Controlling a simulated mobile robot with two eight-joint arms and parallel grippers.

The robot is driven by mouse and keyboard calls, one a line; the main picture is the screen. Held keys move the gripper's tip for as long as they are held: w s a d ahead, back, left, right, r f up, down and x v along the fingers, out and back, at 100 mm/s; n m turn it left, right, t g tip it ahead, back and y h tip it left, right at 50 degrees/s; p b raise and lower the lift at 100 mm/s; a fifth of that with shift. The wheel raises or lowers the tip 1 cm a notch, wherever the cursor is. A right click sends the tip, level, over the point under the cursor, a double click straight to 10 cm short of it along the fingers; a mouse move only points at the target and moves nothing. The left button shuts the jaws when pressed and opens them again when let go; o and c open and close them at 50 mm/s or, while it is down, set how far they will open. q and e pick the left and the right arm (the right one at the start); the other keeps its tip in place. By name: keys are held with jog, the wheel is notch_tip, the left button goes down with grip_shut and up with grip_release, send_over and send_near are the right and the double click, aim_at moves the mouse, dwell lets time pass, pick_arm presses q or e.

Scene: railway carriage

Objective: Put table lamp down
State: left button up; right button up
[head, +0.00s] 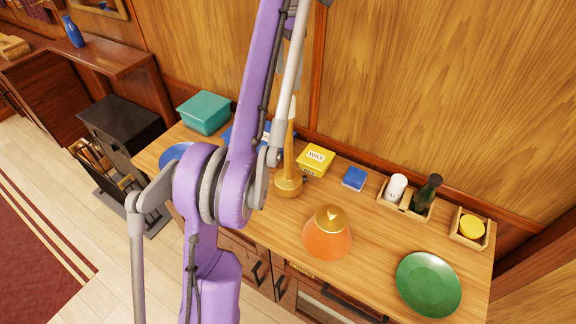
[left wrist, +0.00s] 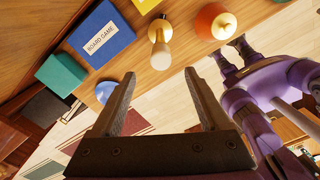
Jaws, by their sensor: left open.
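Two objects could be the table lamp. A gold stand (head: 288,184) with a round base and a tall tapering stem is upright on the wooden table (head: 380,240). An orange cone with a gold top (head: 327,238) stands on the table in front of it. Both show in the left wrist view: the gold stand (left wrist: 160,32) with a pale tip, and the orange cone (left wrist: 213,18). I cannot tell which is meant. My left gripper (left wrist: 163,82) is open and empty, apart from both. Its fingers are not clearly visible in the head view. My right gripper is not seen.
A teal box (head: 204,112), blue board game (left wrist: 100,32), yellow wax box (head: 316,160) and small blue box (head: 354,178) line the back. A green plate (head: 428,284) and wooden trays (head: 410,203) are to the right. A wood wall stands behind.

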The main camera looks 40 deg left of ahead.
aim_at(288, 109)
pick_arm(q)
notch_tip(288, 109, down, 6)
jog(key=b, duration=0.2)
jog(key=shift+s+b, duration=0.1)
jog(key=shift+b, duration=0.3)
jog(key=f, duration=0.1)
jog(key=f+b, duration=0.1)
jog(key=f, duration=0.1)
jog(key=shift+w+d+f, duration=0.1)
jog(key=shift+w+f, duration=0.1)
jog(key=shift+f, duration=0.1)
jog(key=shift+s+f+b, duration=0.2)
jog(key=shift+f+b, duration=0.2)
jog(key=shift+f, duration=0.1)
jog(key=shift+w, duration=0.15)
jog(key=shift+c, duration=0.5)
grip_shut()
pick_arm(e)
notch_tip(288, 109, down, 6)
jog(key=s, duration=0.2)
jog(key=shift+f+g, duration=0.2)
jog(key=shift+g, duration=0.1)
